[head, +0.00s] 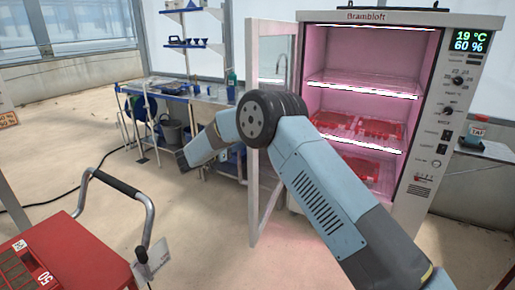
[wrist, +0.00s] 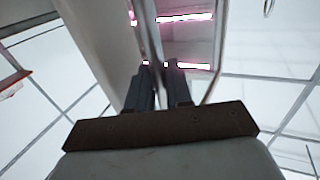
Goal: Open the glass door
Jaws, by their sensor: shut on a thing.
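The glass door (head: 252,62) has a pale frame. It stands swung open on the left side of the lit cabinet (head: 401,30), with its pane seen at a steep angle. My arm crosses in front of the door's middle, and the gripper's fingers cannot be made out in the head view. In the wrist view, my gripper (wrist: 160,88) is shut on a thin upright bar (wrist: 150,38), which looks like the door's handle or edge; I cannot tell which. The cabinet's pink-lit inside shows beyond the fingers.
Red trays (head: 380,128) lie on the cabinet's shelves. A red cart (head: 65,260) with a dark handle stands at the front left. The floor between cart and door is clear.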

